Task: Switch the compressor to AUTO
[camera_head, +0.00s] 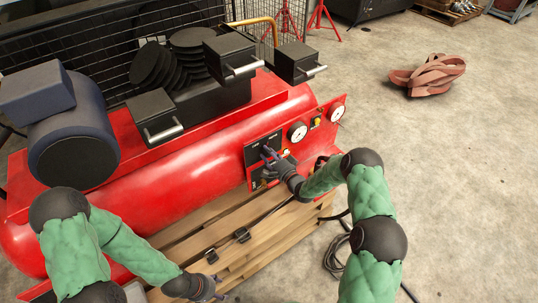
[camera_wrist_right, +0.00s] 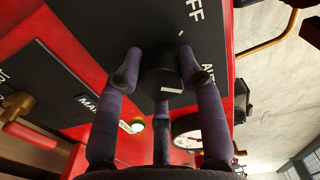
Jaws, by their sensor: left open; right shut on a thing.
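The red compressor (camera_head: 200,150) lies on a wooden pallet, with a black control panel (camera_head: 252,156) on its front. In the right wrist view, a round black selector knob (camera_wrist_right: 162,78) stands on the panel (camera_wrist_right: 100,45). The labels OFF (camera_wrist_right: 193,10), AUTO (camera_wrist_right: 208,76) and MAN (camera_wrist_right: 87,100) are around it, the last partly hidden. A white mark shows on the knob, but I cannot tell which label it points to. My right gripper (camera_head: 269,154) is shut on the knob, its fingers (camera_wrist_right: 160,66) around it. My left gripper (camera_head: 212,291) is open and empty, low near the pallet.
Two pressure gauges (camera_head: 297,131) (camera_head: 337,112) sit right of the panel. The pallet (camera_head: 245,250) extends below the tank. Hoses (camera_head: 335,258) lie on the floor; the floor at right is mostly clear.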

